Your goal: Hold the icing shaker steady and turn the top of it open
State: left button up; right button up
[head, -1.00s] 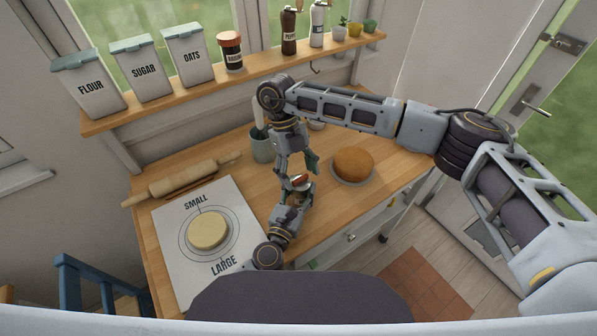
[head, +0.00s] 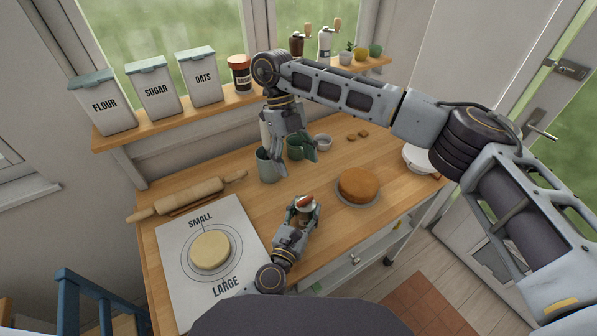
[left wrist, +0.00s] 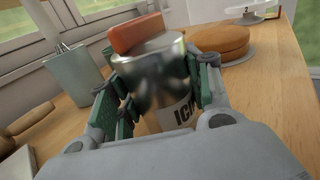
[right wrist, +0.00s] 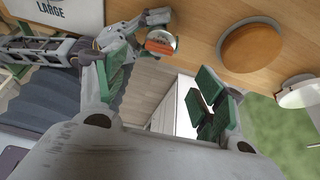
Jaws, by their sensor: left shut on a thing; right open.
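The icing shaker (head: 306,211) stands upright in my left gripper (head: 302,216), near the worktop's front edge. In the left wrist view, the silver shaker body (left wrist: 152,78) sits between the green finger pads, its "ICIN..." label partly hidden. A red-orange bar (left wrist: 137,33) crosses its top; it also shows in the right wrist view (right wrist: 160,47). My left gripper is shut on the body. My right gripper (head: 291,163) is open and empty, above and apart from the shaker. In the right wrist view, the shaker top lies beyond its spread fingers.
A cake (head: 358,184) on a plate is right of the shaker. A rolling pin (head: 185,197) and a mat (head: 180,275) with dough (head: 209,250) are at left. Bare wood lies between mat and cake.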

dwell(0.3)
pick_arm(q)
jog(key=o, duration=1.1)
jog(key=shift+s, duration=0.15)
jog(key=shift+v, duration=3.6)
jog(key=shift+a+r, duration=0.1)
jog(key=shift+r, duration=0.1)
